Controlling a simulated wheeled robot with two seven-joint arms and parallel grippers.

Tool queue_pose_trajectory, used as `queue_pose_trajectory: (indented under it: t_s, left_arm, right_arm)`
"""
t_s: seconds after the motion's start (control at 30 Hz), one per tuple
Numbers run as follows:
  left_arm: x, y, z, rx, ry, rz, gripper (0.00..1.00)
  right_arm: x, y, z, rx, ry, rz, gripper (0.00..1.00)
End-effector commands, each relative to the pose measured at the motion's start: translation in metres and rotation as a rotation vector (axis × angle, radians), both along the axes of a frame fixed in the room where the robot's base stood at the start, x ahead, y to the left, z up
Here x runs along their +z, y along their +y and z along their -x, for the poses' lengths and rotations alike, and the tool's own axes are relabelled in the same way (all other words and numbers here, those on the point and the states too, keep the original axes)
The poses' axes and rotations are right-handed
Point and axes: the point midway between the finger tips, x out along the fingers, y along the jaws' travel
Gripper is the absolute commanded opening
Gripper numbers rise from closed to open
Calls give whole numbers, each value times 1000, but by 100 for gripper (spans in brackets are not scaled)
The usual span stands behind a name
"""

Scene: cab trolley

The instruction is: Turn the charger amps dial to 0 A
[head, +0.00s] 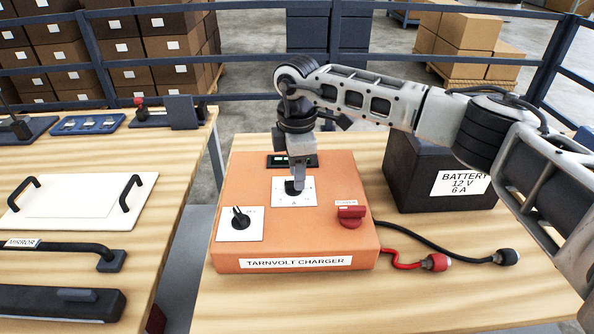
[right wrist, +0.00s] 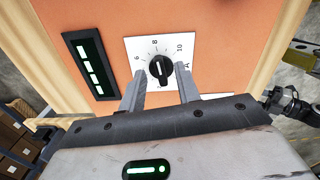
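The orange Tarnvolt charger (head: 240,190) sits on the right-hand wooden table. Its amps dial is a black knob (head: 293,187) on a white plate marked A; it also shows in the right wrist view (right wrist: 161,68), with 6, 8 and 10 readable around it. A pale mark on the knob seems to point near the 8, but it is small. My right gripper (head: 296,172) points down over the dial. In the right wrist view, its fingers (right wrist: 162,78) are apart, one on each side of the knob, with gaps showing. My left gripper is out of view.
A second black knob (head: 240,217) and a red switch (head: 351,216) are on the charger top near the dial. A small display (head: 280,161) lies behind it. A dark battery (head: 420,165) and red and black clamps (head: 436,262) are to the right.

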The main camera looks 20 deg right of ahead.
Motion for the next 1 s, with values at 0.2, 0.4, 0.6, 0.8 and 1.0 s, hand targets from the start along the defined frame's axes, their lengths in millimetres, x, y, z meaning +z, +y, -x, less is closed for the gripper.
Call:
queue_pose_trajectory:
  t_s: [0.2,0.4,0.6,0.8,1.0]
  left_arm:
    - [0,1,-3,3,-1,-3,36]
    - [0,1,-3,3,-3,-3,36]
    - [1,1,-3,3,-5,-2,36]
    - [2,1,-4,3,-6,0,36]
    - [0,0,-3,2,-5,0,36]
  right_arm:
    - [-13,0,0,2,1,0,33]
    - [-14,0,0,2,1,0,33]
    - [-14,0,0,2,1,0,0]
    - [-14,0,0,5,1,-1,0]
    - [-14,1,0,49,0,-1,0]
